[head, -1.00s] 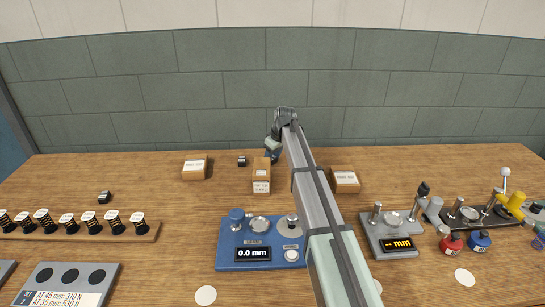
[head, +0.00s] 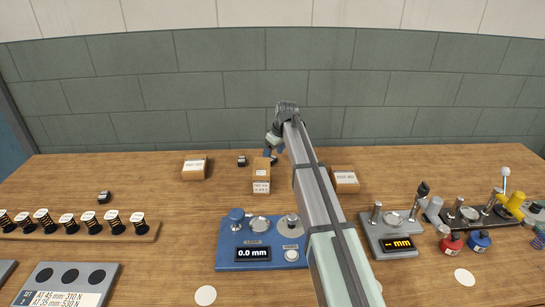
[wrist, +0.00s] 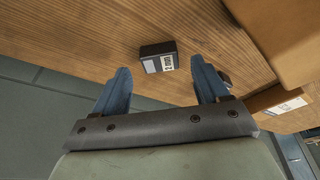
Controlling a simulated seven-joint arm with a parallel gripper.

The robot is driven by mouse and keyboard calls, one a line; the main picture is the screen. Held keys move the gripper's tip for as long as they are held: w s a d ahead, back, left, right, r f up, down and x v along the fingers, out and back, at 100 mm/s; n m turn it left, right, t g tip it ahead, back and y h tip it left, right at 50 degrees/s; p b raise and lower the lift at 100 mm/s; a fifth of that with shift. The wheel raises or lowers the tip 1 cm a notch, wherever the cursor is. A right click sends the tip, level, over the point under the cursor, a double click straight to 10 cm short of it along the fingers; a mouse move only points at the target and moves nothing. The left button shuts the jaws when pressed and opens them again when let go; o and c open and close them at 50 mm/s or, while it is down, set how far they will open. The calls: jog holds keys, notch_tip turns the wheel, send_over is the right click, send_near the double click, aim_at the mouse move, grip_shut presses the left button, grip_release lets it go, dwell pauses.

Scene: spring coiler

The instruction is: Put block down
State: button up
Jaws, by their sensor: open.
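A small dark block (wrist: 158,57) with a white printed label lies on the wooden table in the wrist view, ahead of my fingertips and apart from them. My gripper (wrist: 163,78) has its two blue fingers spread with nothing between them. In the head view my gripper (head: 272,152) is at the back of the table, partly hidden behind stacked cardboard boxes. A dark block (head: 242,160) shows left of those boxes, and another dark block (head: 104,197) lies farther left. I cannot tell which of them the wrist view shows.
The stacked boxes (head: 261,187) stand close to my gripper, and a large box (wrist: 288,40) fills the wrist view's upper right. More boxes stand left (head: 195,168) and right (head: 345,181). A spring rack (head: 80,236) and a blue gauge (head: 262,252) stand nearer.

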jog(key=v, duration=0.9)
jog(key=shift+r, duration=0.35)
jog(key=shift+o, duration=0.4)
dwell(1.0)
jog(key=n+g+y, duration=0.2)
jog(key=n+g, duration=0.1)
jog(key=n, duration=0.7)
send_over(104, 194)
jog(key=d, duration=0.3)
notch_tip(104, 194, down, 7)
jog(key=shift+f, duration=0.1)
jog(key=shift+a+x, duration=0.15)
jog(key=shift+x, duration=1.2)
jog(key=shift+a+x, duration=0.15)
jog(key=shift+x, duration=1.15)
